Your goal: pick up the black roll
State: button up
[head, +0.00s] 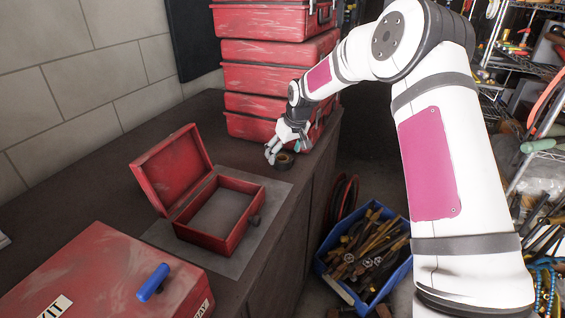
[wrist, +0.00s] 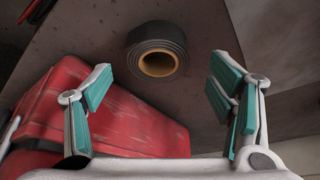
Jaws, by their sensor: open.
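The black roll (head: 284,161) lies on the dark counter, just in front of the stack of red cases. In the wrist view the black roll (wrist: 157,52) shows its tan core and sits beyond the fingertips, between the two fingers' lines. My gripper (head: 285,150) is open and close to the roll in the head view. In the wrist view its teal-padded fingers (wrist: 158,80) are spread wide with nothing between them. I cannot tell whether a finger touches the roll.
A stack of red cases (head: 268,76) stands right behind the gripper; a red case (wrist: 110,122) also fills the wrist view's lower left. An open red box (head: 216,240) and a red case with a blue-handled item (head: 152,282) are nearer. A blue crate of tools (head: 338,284) is below the counter.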

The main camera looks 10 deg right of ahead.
aim_at(283, 158)
jog(key=x, duration=0.3)
jog(key=shift+d+f, duration=0.1)
jog(key=shift+f, duration=0.05)
jog(key=c, duration=1.2)
jog(key=shift+c, duration=0.2)
